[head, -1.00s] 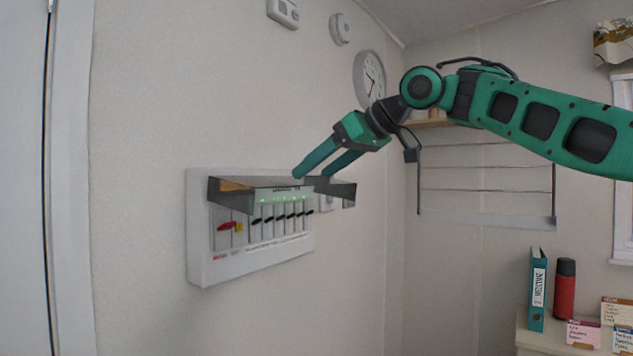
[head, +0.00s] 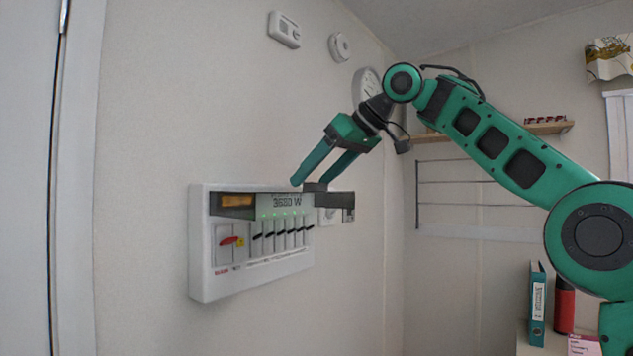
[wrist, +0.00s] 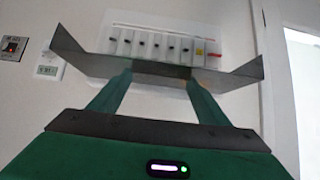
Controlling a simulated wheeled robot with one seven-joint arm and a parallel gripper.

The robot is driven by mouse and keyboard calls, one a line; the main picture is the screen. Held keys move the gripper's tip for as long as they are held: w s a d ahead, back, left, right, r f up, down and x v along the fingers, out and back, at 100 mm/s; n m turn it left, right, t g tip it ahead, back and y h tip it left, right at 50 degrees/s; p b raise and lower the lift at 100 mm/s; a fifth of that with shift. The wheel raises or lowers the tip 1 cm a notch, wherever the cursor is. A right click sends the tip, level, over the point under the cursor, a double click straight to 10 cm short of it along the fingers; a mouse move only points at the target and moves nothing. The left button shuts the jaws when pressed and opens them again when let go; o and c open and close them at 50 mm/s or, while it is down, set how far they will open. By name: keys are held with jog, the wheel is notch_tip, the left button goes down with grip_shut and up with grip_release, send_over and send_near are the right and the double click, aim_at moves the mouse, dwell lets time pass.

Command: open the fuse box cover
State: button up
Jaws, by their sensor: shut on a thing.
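The white fuse box (head: 202,265) is mounted on the left wall, with a red switch (head: 229,241) and a row of black switches exposed. My gripper (head: 307,184) reaches down from the upper right and is shut on the cover's outer edge. In the wrist view the cover (wrist: 92,66) spans the picture with its side walls, and both fingertips (wrist: 158,76) meet its edge. The exact contact is partly hidden.
A thermostat (head: 284,30), a round detector (head: 340,47) and a clock (head: 365,86) are on the wall above. A door frame (head: 82,180) stands at left. A binder (head: 537,303) is at lower right.

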jog(key=shift+w+d+f, duration=0.1)
jog(key=shift+w+f, duration=0.05)
jog(key=shift+f, duration=0.1)
jog(key=o, duration=1.5)
jog(key=shift+w, duration=0.15)
jog(key=shift+r, duration=0.1)
jog(key=shift+s+r, duration=0.1)
jog(key=shift+s, duration=0.1)
jog(key=v, duration=1)
jog(key=shift+d+r, duration=0.15)
jog(key=shift+d, duration=0.05)
